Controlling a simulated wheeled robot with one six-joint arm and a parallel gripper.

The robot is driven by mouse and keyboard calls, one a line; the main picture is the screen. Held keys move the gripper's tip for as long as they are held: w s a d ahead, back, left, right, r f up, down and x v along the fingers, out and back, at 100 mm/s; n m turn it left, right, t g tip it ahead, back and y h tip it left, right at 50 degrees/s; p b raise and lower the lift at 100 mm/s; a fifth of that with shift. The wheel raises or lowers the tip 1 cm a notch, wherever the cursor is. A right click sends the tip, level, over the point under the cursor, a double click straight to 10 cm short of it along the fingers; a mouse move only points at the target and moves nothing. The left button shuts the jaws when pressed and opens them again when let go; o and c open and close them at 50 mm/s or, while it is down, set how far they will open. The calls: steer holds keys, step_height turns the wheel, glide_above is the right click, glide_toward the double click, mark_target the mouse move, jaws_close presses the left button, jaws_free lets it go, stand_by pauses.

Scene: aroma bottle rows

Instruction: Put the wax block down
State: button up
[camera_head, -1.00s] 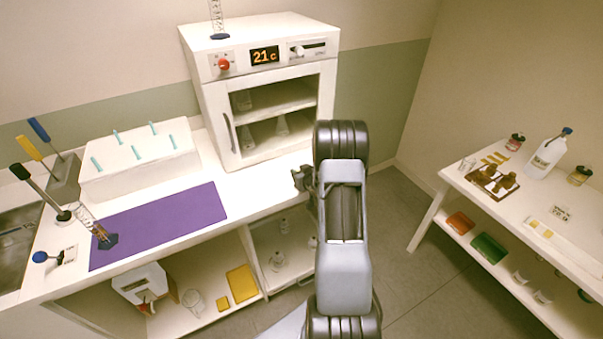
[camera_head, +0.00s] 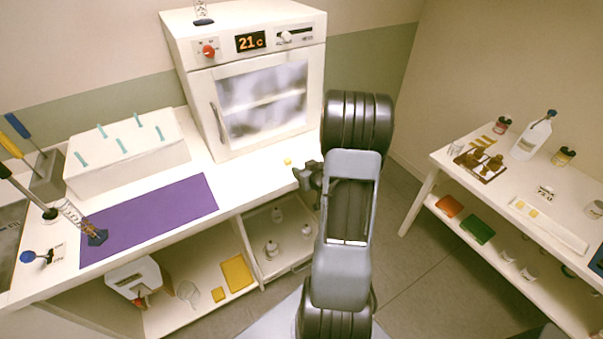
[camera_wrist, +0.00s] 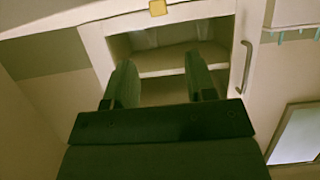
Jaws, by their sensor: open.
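A small yellow wax block (camera_head: 287,161) lies on the white counter (camera_head: 262,180) in front of the oven, near its lower right corner. It also shows at the top edge of the wrist view (camera_wrist: 157,8). My gripper (camera_head: 301,176) is just to the right of and nearer than the block, apart from it. In the wrist view, the two fingers of my gripper (camera_wrist: 161,85) are spread with nothing between them. The block lies beyond the fingers there, not held.
The white oven (camera_head: 245,75) reads 21 c, its door shut and glass hazy. A purple mat (camera_head: 150,220) and a white rack with teal pegs (camera_head: 125,160) are to the left. A side table (camera_head: 450,160) stands right. Bare counter lies between mat and oven.

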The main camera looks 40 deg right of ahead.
steer(key=a+r+g+h, duration=0.2)
steer(key=a+r+g, duration=0.2)
steer(key=a+r, duration=0.5)
steer(key=s+a+r+g+y, duration=0.1)
steer(key=s+a+r+g, duration=0.1)
steer(key=s+a, duration=0.5)
steer(key=s+a+r+n+g+y, duration=0.1)
steer(key=s+a+r+g+y, duration=0.1)
steer(key=s+a+r, duration=0.3)
steer(key=s+a, duration=0.2)
steer(key=a, duration=0.1)
steer(key=shift+a+r+n+g+y, duration=0.2)
steer(key=shift+a+n+g+y, duration=0.1)
steer(key=shift+a, duration=0.1)
steer(key=shift+s+a, duration=0.15)
steer(key=shift+s, duration=0.15)
steer(key=shift+c, duration=0.6)
steer(key=shift+a, duration=0.1)
steer(key=shift+c, duration=0.2)
